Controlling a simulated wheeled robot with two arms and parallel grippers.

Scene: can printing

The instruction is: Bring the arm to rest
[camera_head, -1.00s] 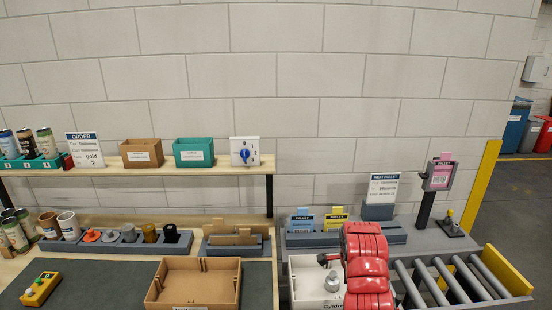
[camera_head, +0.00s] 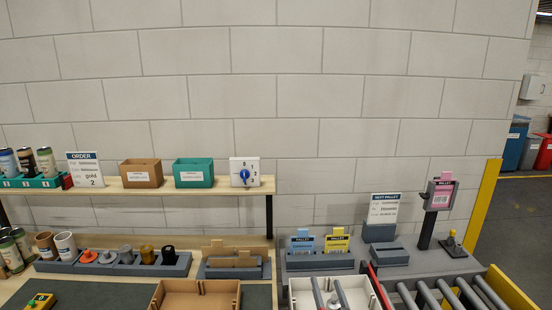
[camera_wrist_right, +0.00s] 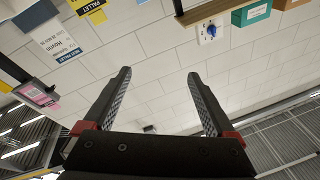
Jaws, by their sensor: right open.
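My right gripper (camera_wrist_right: 160,98) is open in the right wrist view. Its two dark ridged fingers stand wide apart, with nothing between them and the block wall behind. The rest of my right arm is out of the head view. My left gripper is not in view.
An open brown box (camera_head: 196,290) stands left of the white tray. Grey conveyor rollers (camera_head: 429,299) lie to the right, beside a yellow post (camera_head: 484,212). A grey rack with blue and yellow pallet cards (camera_head: 337,243) stands behind. The shelf (camera_head: 120,186) holds bins and a dial.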

